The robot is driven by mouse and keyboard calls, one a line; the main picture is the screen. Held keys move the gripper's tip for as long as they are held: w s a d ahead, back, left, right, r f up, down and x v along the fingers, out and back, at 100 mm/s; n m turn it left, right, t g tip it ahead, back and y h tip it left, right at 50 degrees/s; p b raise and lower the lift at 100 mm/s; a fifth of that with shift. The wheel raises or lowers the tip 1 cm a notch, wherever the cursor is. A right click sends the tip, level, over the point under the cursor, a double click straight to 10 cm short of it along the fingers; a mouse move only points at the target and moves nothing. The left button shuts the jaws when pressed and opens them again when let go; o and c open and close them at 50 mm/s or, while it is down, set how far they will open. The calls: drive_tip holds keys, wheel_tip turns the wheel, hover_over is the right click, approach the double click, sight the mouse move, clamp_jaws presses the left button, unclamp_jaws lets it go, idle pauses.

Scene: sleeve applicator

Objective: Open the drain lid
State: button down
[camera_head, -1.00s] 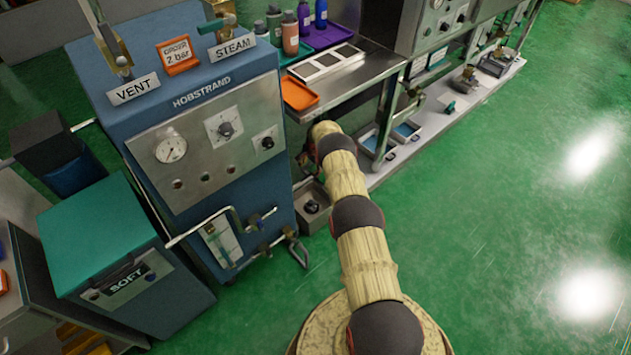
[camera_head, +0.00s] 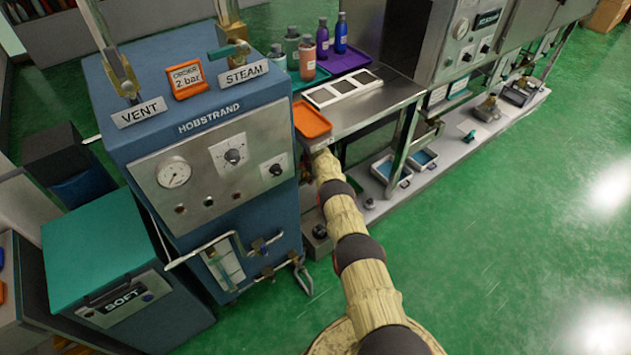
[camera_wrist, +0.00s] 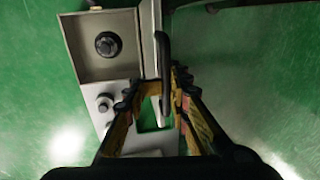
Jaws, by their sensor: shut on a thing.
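In the wrist view a grey drain box (camera_wrist: 75,42) stands open at the top left, with a round black knob (camera_wrist: 108,44) inside. A thin pale plate (camera_wrist: 149,40), seen nearly edge-on along the box's right side, looks like the drain lid. A dark bar handle (camera_wrist: 163,50) runs beside it. My gripper (camera_wrist: 160,88) is shut on this handle, one finger on each side. The exact contact is partly hidden. In the head view the drain box (camera_head: 318,238) sits low by the boiler; my gripper is hidden there.
The blue boiler (camera_head: 215,160) stands close left of my arm, with pipes and a valve lever (camera_head: 303,278) sticking out at its lower front. A steel shelf (camera_head: 365,105) with an orange tray (camera_head: 311,119) overhangs the reach. Green floor is clear at right.

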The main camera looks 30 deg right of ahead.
drive_tip(key=shift+w+d+r, duration=0.15)
drive_tip(key=shift+w+r, duration=0.45)
drive_tip(key=shift+r, duration=0.15)
drive_tip(key=c, duration=2)
unclamp_jaws()
drive_tip(key=shift+d, duration=0.1)
drive_tip(key=shift+c, duration=0.2)
drive_tip(key=shift+o, duration=0.6)
drive_tip(key=shift+s, duration=0.15)
drive_tip(key=shift+s+f, duration=0.1)
drive_tip(key=shift+f, duration=0.15)
